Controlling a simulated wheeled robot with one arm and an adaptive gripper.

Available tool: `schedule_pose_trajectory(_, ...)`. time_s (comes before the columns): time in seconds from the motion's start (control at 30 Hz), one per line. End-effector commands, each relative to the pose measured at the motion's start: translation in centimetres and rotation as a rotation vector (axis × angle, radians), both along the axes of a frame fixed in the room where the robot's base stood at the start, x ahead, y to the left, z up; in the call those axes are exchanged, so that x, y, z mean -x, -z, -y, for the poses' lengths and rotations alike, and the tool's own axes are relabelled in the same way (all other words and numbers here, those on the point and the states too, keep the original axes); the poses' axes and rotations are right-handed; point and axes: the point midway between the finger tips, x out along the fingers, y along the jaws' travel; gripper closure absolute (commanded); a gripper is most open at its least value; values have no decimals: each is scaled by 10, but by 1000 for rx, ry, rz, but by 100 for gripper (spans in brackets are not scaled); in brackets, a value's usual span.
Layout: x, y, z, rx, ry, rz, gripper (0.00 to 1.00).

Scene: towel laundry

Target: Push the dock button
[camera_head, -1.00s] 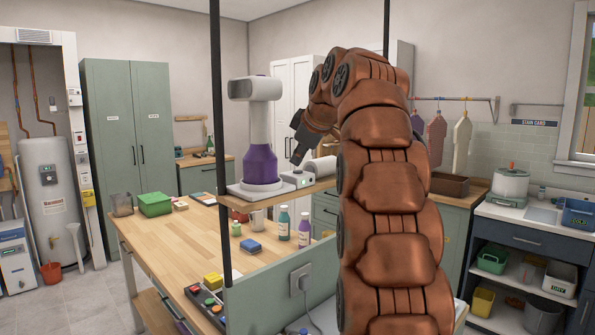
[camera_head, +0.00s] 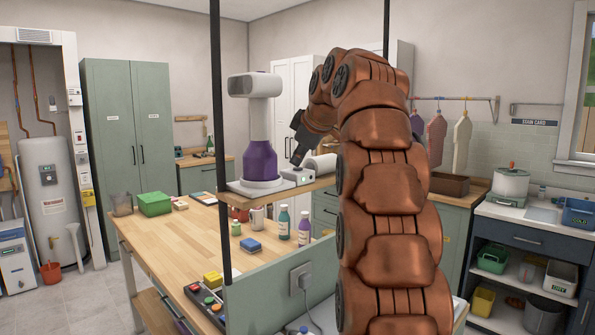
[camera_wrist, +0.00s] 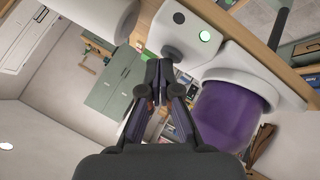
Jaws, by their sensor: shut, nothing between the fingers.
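The dock (camera_head: 298,175) is a small white box on a wooden shelf, beside the white base of a purple and white device (camera_head: 257,160). In the wrist view the dock (camera_wrist: 172,35) shows a dark round spot and a glowing green round spot on its face. I cannot tell for certain which of them is the button. My gripper (camera_head: 297,161) is shut and empty, pointing down just above the dock. In the wrist view its fingertips (camera_wrist: 158,66) appear beside the lower edge of the dock; I cannot tell whether they touch it.
A white cylinder (camera_head: 321,165) lies to the right of the dock. The purple body stands close on its left. Below the shelf is a wooden table (camera_head: 180,235) with a green box (camera_head: 155,204), bottles and a blue block. A dark post (camera_head: 220,110) stands left of the device.

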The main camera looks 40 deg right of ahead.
Motion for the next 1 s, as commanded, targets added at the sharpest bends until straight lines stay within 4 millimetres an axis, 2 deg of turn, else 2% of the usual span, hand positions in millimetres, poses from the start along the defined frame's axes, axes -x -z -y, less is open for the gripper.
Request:
schedule_pose_trajectory(0.7,0,2,0,0,-1,1,100)
schedule_pose_trajectory(1.0,0,-7,0,0,-1,-1,100)
